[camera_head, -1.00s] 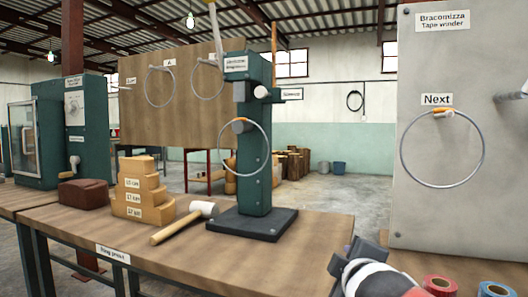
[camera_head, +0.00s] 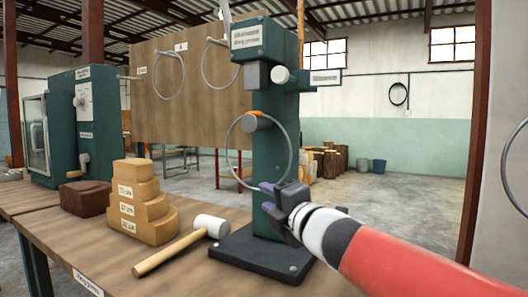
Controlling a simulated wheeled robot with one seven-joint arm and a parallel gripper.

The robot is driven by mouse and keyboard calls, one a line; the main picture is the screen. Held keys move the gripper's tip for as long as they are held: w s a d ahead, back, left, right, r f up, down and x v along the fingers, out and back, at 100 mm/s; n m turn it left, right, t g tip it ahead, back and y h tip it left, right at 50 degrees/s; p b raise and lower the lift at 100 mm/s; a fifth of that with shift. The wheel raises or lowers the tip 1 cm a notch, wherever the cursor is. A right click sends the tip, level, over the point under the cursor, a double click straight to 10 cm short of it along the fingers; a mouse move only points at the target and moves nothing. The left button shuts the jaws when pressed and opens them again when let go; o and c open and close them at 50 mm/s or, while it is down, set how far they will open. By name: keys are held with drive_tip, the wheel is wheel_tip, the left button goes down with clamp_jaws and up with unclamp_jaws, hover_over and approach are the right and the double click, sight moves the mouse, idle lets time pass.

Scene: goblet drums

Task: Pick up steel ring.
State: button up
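A thin steel ring (camera_head: 227,148) with an orange mark at its top hangs on the grey horn of the green press (camera_head: 270,75). My gripper (camera_head: 268,192), with dark and purple fingers, is in front of the press column by the ring's lower right. The fingers overlap that part of the ring in the picture; I cannot tell if they touch it or whether they are open. Another steel ring (camera_head: 504,165) shows partly at the right edge. Two more rings (camera_head: 154,80) (camera_head: 203,68) hang on the wooden board behind.
The wooden bench (camera_head: 185,275) carries a mallet (camera_head: 180,250), a stepped wooden block (camera_head: 145,205) and a brown block (camera_head: 85,198), all left of the press. The press's black base (camera_head: 262,254) is below my gripper. A grey panel (camera_head: 505,235) stands at the right edge.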

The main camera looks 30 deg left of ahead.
sight(256, 188)
drive_tip(key=x, duration=0.7)
drive_tip(key=shift+w+d, duration=0.1)
drive_tip(key=shift+w, duration=0.25)
clamp_jaws()
idle(1.1)
